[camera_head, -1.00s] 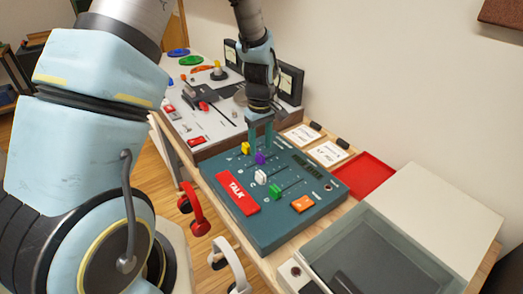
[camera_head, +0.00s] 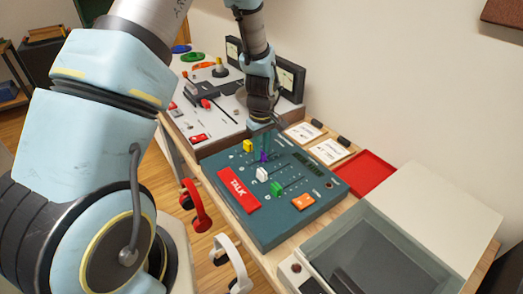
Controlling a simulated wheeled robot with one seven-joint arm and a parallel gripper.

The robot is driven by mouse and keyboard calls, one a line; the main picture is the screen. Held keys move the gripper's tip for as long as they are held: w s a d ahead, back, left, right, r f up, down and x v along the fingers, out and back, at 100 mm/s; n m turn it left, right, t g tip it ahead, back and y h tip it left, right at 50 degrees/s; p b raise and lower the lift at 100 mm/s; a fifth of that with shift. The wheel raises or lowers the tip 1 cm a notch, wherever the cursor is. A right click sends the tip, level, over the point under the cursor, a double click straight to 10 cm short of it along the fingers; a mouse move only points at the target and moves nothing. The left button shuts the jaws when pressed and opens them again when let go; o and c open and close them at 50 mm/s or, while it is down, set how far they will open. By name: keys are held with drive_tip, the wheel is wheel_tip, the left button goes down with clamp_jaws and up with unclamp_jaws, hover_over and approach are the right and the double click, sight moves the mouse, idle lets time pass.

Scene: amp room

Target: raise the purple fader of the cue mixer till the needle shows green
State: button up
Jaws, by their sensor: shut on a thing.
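The cue mixer (camera_head: 285,228) is a teal desk panel on the bench, with yellow (camera_head: 247,146), white (camera_head: 262,174) and green (camera_head: 277,188) fader caps. The purple fader (camera_head: 264,156) sits between the yellow and white ones, partly hidden by the fingers. My gripper (camera_head: 262,148) reaches down from above, shut on the purple fader cap. A meter (camera_head: 290,80) with a pale face stands behind, partly hidden by my arm; its needle is too small to read.
A red TALK button (camera_head: 238,188) and an orange button (camera_head: 303,201) are on the mixer. A red tray (camera_head: 364,172), two white cards and a grey open box (camera_head: 375,245) are to the right. Red headphones (camera_head: 196,205) hang at the front edge.

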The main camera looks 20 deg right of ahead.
clamp_jaws()
idle(0.8)
drive_tip(key=shift+s+a, duration=0.1)
drive_tip(key=shift+a, duration=0.3)
drive_tip(key=o, duration=0.7)
unclamp_jaws()
drive_tip(key=shift+c, duration=0.2)
wheel_tip(320, 180, up, 11)
drive_tip(key=b, duration=0.2)
drive_tip(key=shift+b, duration=0.35)
drive_tip(key=shift+f, duration=0.1)
